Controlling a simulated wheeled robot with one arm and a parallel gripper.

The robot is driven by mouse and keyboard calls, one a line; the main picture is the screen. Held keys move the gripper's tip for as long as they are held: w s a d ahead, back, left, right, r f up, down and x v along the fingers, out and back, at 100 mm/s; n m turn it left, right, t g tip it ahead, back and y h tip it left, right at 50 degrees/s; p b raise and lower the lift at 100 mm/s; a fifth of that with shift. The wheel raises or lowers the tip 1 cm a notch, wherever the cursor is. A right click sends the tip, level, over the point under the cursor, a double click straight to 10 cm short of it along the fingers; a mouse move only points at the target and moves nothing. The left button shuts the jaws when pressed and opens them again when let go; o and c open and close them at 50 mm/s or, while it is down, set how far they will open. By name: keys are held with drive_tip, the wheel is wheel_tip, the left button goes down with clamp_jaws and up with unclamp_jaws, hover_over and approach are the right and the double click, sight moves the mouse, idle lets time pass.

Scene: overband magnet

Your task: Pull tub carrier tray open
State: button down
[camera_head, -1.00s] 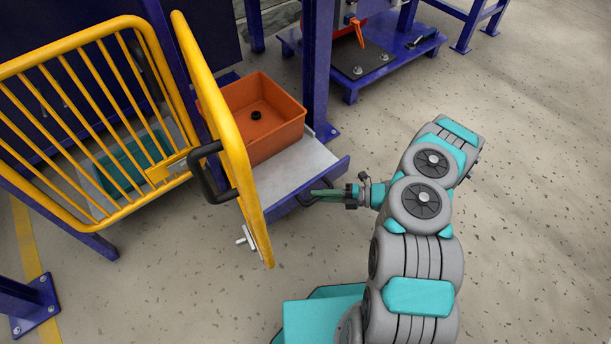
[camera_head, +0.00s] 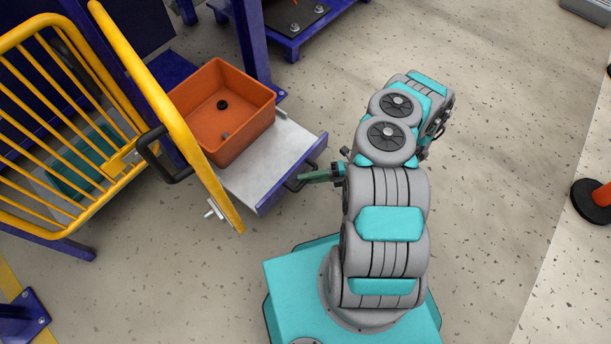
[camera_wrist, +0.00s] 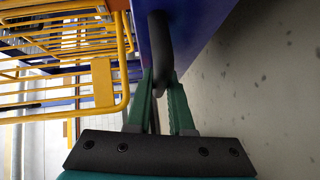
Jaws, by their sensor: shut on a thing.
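The tub carrier tray (camera_head: 275,163) is a pale grey plate with a blue front edge, sticking out past the yellow gate. An orange tub (camera_head: 236,139) stands on it, with small dark items inside. A dark handle (camera_wrist: 160,50) is on the tray's blue front (camera_wrist: 190,25). My gripper (camera_head: 303,178) is shut on this handle at the tray's front. In the wrist view the green fingers (camera_wrist: 160,88) close around the handle's near end; the exact contact is partly hidden.
The yellow barred gate (camera_head: 165,100) stands open left of the tray, with a black handle (camera_head: 155,158). A teal bin (camera_head: 85,165) is behind its bars. A blue post (camera_head: 252,40) rises behind the tub. An orange-and-black post base (camera_head: 597,198) is at the far right. The floor between is clear.

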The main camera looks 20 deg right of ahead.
drive_tip(key=c, duration=0.8)
unclamp_jaws()
drive_tip(key=shift+d, duration=0.1)
drive_tip(key=v, duration=0.7)
drive_tip(key=shift+d, duration=0.35)
